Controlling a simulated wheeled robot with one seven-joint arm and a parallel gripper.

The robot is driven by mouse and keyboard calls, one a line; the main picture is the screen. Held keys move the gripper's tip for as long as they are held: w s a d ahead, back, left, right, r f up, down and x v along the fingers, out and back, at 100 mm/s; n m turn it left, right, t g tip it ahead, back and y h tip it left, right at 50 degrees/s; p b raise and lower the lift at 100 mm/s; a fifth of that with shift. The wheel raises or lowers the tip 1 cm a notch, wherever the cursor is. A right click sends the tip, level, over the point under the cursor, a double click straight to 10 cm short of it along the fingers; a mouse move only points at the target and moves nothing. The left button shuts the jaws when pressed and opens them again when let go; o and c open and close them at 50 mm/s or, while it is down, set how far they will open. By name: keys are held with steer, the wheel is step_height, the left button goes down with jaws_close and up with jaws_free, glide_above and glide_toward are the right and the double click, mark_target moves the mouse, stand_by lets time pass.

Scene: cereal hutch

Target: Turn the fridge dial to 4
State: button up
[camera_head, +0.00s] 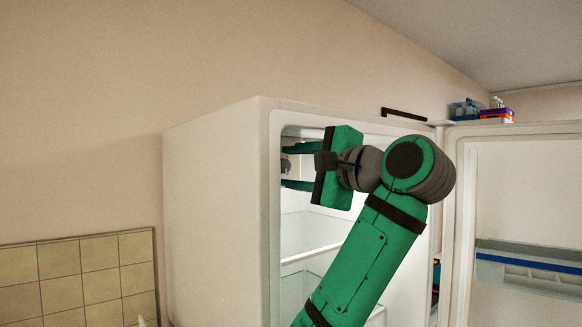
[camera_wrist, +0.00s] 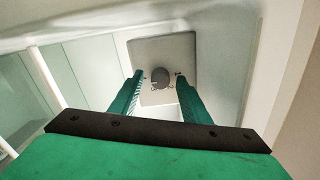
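The fridge (camera_head: 215,210) stands with its door (camera_head: 520,215) open to the right. The dial (camera_wrist: 160,76) is a dark round knob on a grey square plate (camera_wrist: 180,48) inside the fridge; small marks surround it, too small to read. In the head view a small part of the dial fitting (camera_head: 285,165) shows between the fingers. My gripper (camera_wrist: 161,82) is open, with one green finger on each side of the dial and a gap to each. It also shows in the head view (camera_head: 286,167), reaching into the upper fridge. Whether a fingertip touches the plate cannot be told.
Fridge shelves (camera_head: 315,252) lie below my gripper. The fridge's side wall and front frame are close around my wrist. A door rack (camera_head: 530,265) hangs on the open door. Several small boxes (camera_head: 495,115) sit up behind the door's top edge.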

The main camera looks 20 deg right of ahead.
steer(key=shift+s, duration=0.1)
steer(key=v, duration=1)
steer(key=shift+s, duration=0.3)
steer(key=shift+w+d, duration=0.1)
